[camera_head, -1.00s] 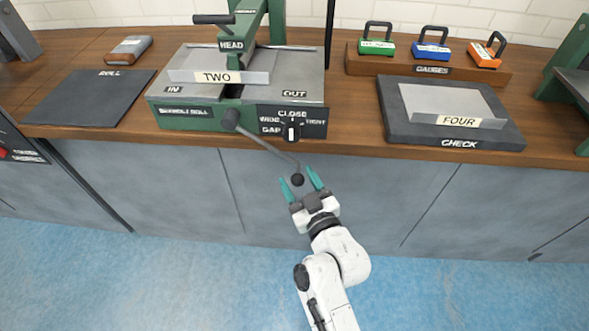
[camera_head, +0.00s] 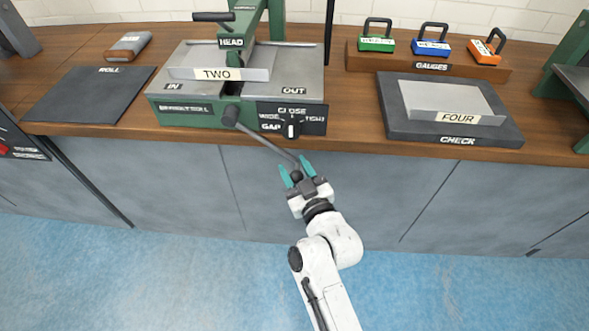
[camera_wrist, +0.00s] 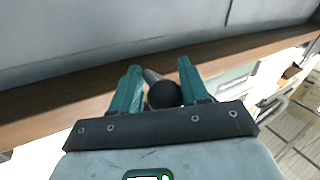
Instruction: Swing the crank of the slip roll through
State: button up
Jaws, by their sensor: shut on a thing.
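The slip roll (camera_head: 185,108) is a green machine with a grey top on the wooden bench, with a plate marked TWO (camera_head: 218,74) lying across it under the head. Its crank (camera_head: 262,142) is a grey rod that slopes down and right from a hub on the front, ending in a black ball knob. My gripper (camera_head: 298,173) is at the knob in front of the bench, with its teal fingers on either side. In the wrist view the black knob (camera_wrist: 164,95) sits between the fingers, and my gripper is shut on it.
The gap dial (camera_head: 291,125) sits on the front panel near the crank. To the right are the CHECK pad (camera_head: 400,128) with plate FOUR (camera_head: 452,102) and the gauges rack (camera_head: 430,68). The dark ROLL mat (camera_head: 90,97) is at left. Blue floor is free below.

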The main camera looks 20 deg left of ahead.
jog(key=shift+s+a, duration=0.15)
jog(key=shift+a, duration=0.05)
grip_shut()
jog(key=shift+f, duration=0.1)
jog(key=shift+s+a+f, duration=0.1)
jog(key=shift+a, duration=0.05)
